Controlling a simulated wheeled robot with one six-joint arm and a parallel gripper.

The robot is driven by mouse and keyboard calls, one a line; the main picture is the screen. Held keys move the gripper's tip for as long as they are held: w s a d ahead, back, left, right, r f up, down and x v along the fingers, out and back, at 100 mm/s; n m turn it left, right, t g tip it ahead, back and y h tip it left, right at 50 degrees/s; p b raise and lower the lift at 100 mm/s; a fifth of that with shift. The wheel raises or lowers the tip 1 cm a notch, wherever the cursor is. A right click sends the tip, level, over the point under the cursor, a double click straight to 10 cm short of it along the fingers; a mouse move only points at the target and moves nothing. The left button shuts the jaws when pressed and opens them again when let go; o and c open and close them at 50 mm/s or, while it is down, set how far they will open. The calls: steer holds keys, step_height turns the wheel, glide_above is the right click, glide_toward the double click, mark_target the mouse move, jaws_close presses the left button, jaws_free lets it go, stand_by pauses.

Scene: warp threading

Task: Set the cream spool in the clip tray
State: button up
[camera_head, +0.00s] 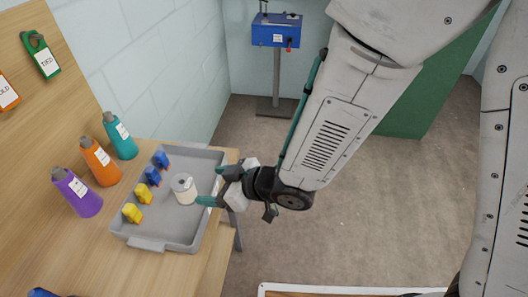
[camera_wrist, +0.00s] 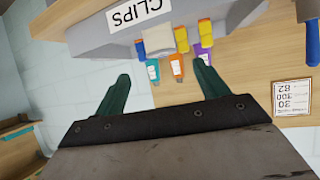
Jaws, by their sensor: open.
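The cream spool (camera_head: 185,192) stands in the grey clip tray (camera_head: 205,153), near its right side, its end face with a dark centre showing on top. It seems to show in the wrist view (camera_wrist: 158,40) too, just beyond the fingertips. The tray bears a CLIPS label in the wrist view (camera_wrist: 85,38). My gripper (camera_head: 212,185) is open at the tray's right rim, to the right of the spool. Its two green fingers (camera_wrist: 163,70) have nothing between them that I can see. One fingertip is close to the spool; I cannot tell whether they touch.
Yellow clips (camera_head: 133,213) and blue clips (camera_head: 153,175) line the tray's left side. A blue box on a stand (camera_head: 277,35) is farther back.

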steer(key=w+d+r+m+t+h, duration=0.1)
steer(key=w+d+r+m+h, duration=0.2)
steer(key=d, duration=0.5)
steer(key=w+d+r+m+t+h, duration=0.1)
steer(key=w+d+r+m+h, duration=0.2)
steer(key=d, duration=0.5)
steer(key=w+d+r+m+t+h, duration=0.1)
steer(key=w+d+r+h, duration=0.3)
steer(key=d, duration=0.4)
steer(key=s+d+r+m+g+h, duration=0.1)
steer(key=s+d+r+m, duration=0.1)
steer(key=s+d+r, duration=0.3)
steer(key=s+d+r+m+g+h, duration=0.1)
steer(key=s+d+m, duration=0.2)
steer(key=d, duration=0.4)
steer(key=s+d+r+m+g, duration=0.1)
steer(key=s+d+r, duration=0.1)
steer(key=s, duration=0.4)
steer(key=s+d+r+m+g, duration=0.1)
steer(key=s+d+r+g, duration=0.1)
steer(key=s, duration=0.4)
steer(key=shift+s+d+g, duration=0.15)
steer(key=shift+s+g, duration=0.15)
steer(key=shift+s, duration=0.1)
